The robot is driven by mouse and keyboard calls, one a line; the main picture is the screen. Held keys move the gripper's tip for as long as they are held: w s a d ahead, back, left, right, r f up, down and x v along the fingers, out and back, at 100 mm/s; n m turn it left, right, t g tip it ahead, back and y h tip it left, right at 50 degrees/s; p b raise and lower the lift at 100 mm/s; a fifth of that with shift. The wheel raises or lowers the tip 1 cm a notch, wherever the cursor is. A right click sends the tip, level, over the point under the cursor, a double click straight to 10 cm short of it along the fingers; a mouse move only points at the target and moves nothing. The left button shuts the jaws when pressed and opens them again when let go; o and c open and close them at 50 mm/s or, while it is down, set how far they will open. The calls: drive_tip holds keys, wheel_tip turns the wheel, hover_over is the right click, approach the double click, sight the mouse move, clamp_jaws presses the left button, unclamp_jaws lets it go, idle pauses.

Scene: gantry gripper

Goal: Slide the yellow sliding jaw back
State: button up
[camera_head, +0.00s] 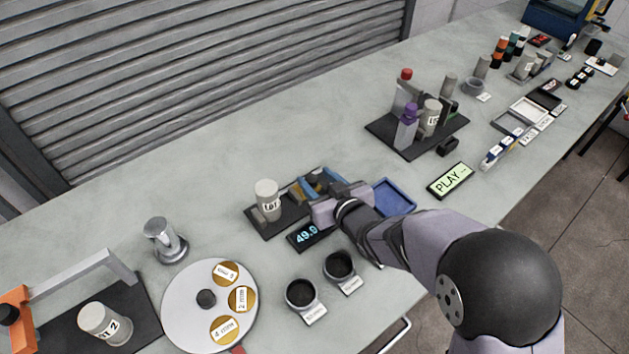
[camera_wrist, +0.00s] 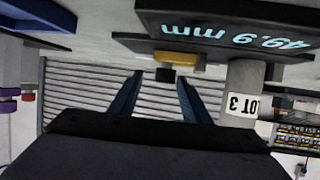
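The yellow sliding jaw (camera_wrist: 175,57) shows in the wrist view, with a dark block just below it in the picture. A grey cylinder labelled LOT (camera_head: 268,200) stands on the dark gauge base (camera_head: 262,229). The gauge display (camera_head: 306,235) reads 49.9 mm.
A blue tray (camera_head: 395,197) lies right of my gripper. Two dark cups (camera_head: 301,293) (camera_head: 339,266) and a round sorting plate (camera_head: 180,306) stand in front. A dark stand with bottles (camera_head: 407,130) is behind at right. The bench at back left is clear.

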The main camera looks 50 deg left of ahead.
drive_tip(key=shift+s, duration=0.15)
drive_tip(key=shift+d, duration=0.15)
drive_tip(key=shift+b+v, duration=0.45)
drive_tip(key=shift+v, duration=3.1)
drive_tip(key=shift+r, duration=0.1)
